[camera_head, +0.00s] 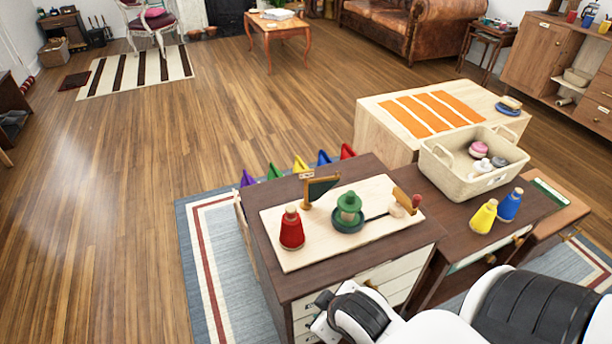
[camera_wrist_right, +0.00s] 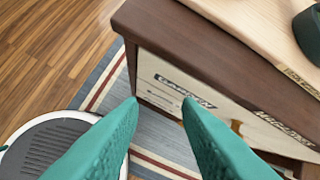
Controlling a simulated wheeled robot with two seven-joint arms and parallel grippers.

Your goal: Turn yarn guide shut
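A pale wooden board (camera_head: 330,235) lies on the dark brown cabinet top. At its back stands a wooden post with a hinged dark green panel (camera_head: 320,187), swung out to the right. A green spool (camera_head: 349,203) sits in a dark round dish, with a dark bar running right to a wooden block with a red knob (camera_head: 415,201). Which part is the yarn guide I cannot tell for certain. A red spool (camera_head: 291,230) stands at front left. My right gripper (camera_wrist_right: 160,101) is open and empty, off the cabinet's front edge. My left gripper is not in view.
The cabinet top's edge (camera_wrist_right: 200,45) and labelled drawer fronts lie close to my right fingers. Right of the board are a cream basket (camera_head: 450,180), a yellow spool (camera_head: 484,216) and a blue spool (camera_head: 510,205). Coloured pennants (camera_head: 300,165) line the cabinet's back.

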